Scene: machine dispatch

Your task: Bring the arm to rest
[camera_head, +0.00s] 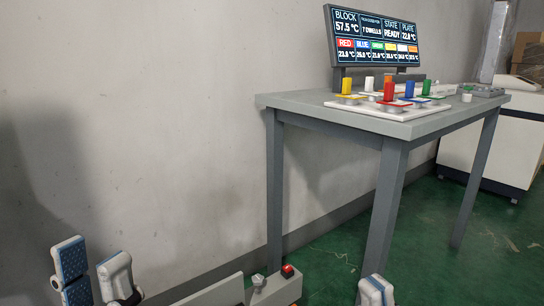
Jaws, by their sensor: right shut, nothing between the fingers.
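My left gripper (95,275) is at the lower left of the head view, with its two fingers apart and nothing between them. A blue ribbed pad shows on its left finger. My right gripper (375,291) shows only by its tip at the bottom edge, in front of and below the grey table (290,101). It is shut and empty. Both grippers are low and clear of the table top. The rest of both arms is out of view.
The table holds a white board (385,110) with several coloured blocks and a display screen (374,38) reading READY. A white cabinet (490,140) stands at the right. A plain wall (130,130) fills the left. Green floor (430,275) is open at lower right.

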